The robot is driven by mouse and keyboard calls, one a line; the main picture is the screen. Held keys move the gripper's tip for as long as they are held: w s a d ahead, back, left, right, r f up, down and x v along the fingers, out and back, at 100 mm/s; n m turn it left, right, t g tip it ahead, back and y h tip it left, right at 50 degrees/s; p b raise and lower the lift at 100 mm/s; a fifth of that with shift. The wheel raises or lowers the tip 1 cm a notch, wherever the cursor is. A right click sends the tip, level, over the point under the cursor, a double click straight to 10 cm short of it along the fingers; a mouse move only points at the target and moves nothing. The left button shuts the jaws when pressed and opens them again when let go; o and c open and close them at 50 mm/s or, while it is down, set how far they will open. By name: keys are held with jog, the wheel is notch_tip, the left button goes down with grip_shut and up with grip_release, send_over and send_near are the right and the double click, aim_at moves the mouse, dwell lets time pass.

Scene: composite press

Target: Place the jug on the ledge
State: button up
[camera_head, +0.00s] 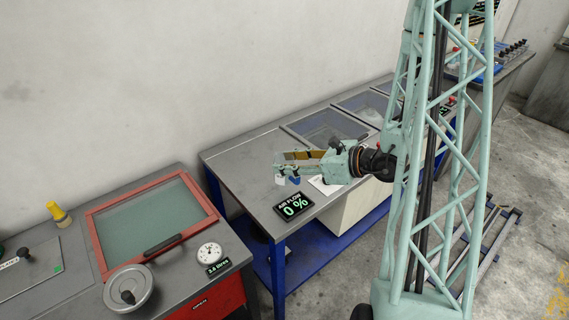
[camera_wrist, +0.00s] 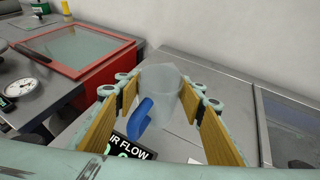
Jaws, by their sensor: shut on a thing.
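The jug (camera_wrist: 161,88) is a translucent cup with a blue handle (camera_wrist: 142,116), seen between the fingers in the wrist view. My gripper (camera_wrist: 158,82) is shut on it, with tan finger pads on both sides. In the head view my gripper (camera_head: 287,166) reaches left over the grey metal worktop, and the jug (camera_head: 280,179) shows small and pale at its tip, appearing to be held above the surface. I cannot tell which surface is the ledge; the bare grey worktop (camera_head: 240,165) lies beneath and beyond the jug.
An "AIR FLOW 0 %" display (camera_head: 294,206) sits at the worktop's front edge. Glass-topped panels (camera_head: 322,127) are to the right. A red-framed glass lid (camera_head: 150,222), a gauge (camera_head: 209,253) and a round handwheel (camera_head: 129,288) are on the left bench, across a gap. A wall stands behind.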

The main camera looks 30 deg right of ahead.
jog(key=w+a+r+m+h, duration=0.1)
jog(key=w+a+r, duration=0.4)
jog(key=w+a, duration=0.4)
jog(key=w+a+r+m+h, duration=0.1)
jog(key=w+a+r, duration=0.3)
jog(key=w+a, duration=0.5)
jog(key=shift+a+r+t, duration=0.35)
jog(key=shift+a+t, duration=0.05)
jog(key=shift+a, duration=1.1)
jog(key=shift+w+a, duration=0.1)
jog(key=shift+a, duration=0.05)
